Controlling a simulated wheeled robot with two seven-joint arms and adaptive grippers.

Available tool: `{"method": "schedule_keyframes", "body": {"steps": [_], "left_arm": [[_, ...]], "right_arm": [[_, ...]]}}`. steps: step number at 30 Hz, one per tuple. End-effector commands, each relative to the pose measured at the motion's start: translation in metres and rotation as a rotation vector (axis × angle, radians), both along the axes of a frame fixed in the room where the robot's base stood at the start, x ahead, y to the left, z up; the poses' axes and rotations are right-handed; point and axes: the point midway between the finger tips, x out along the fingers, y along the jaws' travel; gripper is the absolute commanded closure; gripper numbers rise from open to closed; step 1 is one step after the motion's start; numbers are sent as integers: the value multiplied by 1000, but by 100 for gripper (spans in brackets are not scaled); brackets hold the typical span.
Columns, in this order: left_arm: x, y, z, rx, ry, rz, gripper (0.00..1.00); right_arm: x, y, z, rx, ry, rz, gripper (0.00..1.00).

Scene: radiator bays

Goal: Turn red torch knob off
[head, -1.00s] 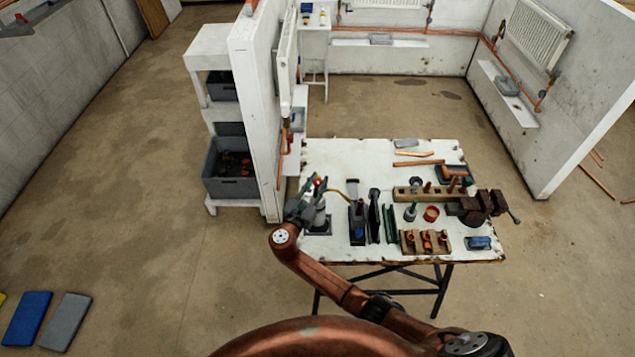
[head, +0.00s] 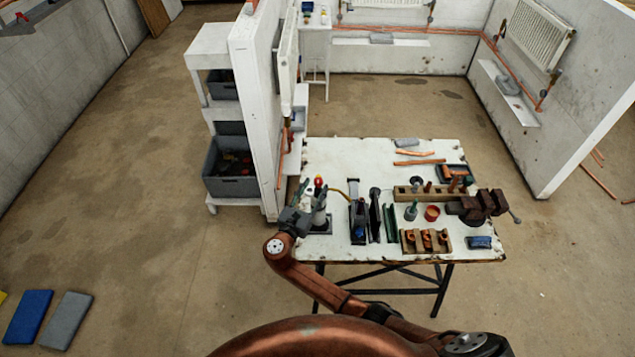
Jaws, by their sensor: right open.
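The torch (head: 319,208) stands upright at the left end of the white workbench (head: 345,165). Its red knob (head: 318,182) shows at the top of it. My right gripper (head: 306,195) is at the bench's left edge, just left of the torch, with its fingers pointing up in the picture and open. A gap shows between the gripper and the red knob; whether a finger touches the torch body I cannot tell. My left gripper is not in view.
Tools stand close right of the torch, with a fittings rack (head: 426,242) and a vise (head: 484,205) further right. A white partition (head: 255,110) rises behind the bench's left edge.

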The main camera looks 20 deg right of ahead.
Motion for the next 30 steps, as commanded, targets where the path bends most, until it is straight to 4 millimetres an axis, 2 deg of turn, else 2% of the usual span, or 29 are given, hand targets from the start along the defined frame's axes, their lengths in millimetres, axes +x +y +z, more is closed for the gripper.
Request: {"method": "schedule_keyframes", "body": {"steps": [6, 12, 18, 30], "left_arm": [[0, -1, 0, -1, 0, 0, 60], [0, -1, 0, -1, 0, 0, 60], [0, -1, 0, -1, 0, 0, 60], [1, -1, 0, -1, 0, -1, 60]], "right_arm": [[-36, 30, -1, 3, 2, 2, 59], [-56, 47, 0, 1, 0, 1, 59], [-62, 52, 0, 1, -1, 1, 59], [-62, 52, 0, 0, 0, 1, 59]]}}
